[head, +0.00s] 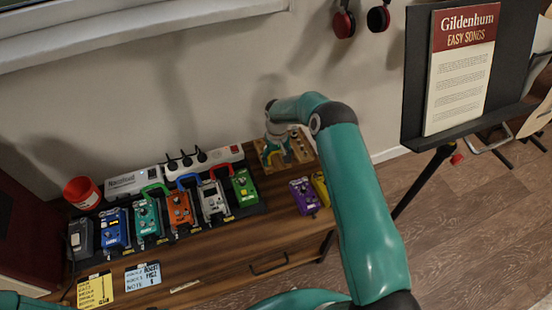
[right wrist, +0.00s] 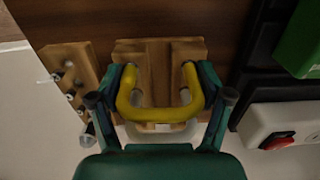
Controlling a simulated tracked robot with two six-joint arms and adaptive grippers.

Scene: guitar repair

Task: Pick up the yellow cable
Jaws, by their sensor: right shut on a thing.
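The yellow cable (right wrist: 160,113) is a short U-shaped piece in the right wrist view, its bend toward my palm. My right gripper (right wrist: 165,78) has a finger on each outer side of it and is shut on it. The cable is over a wooden holder (right wrist: 160,50); whether its ends still touch the wood is hard to tell. In the head view my right gripper (head: 276,150) is over the wooden holder at the back right of the cabinet top, and the cable is small there. My left gripper is out of view.
A pedalboard with several coloured pedals (head: 180,210) stands left of the holder, with a white power strip (head: 207,161) behind. A purple pedal (head: 304,196) and a yellow pedal (head: 321,188) lie in front of the holder. A music stand (head: 470,116) stands right.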

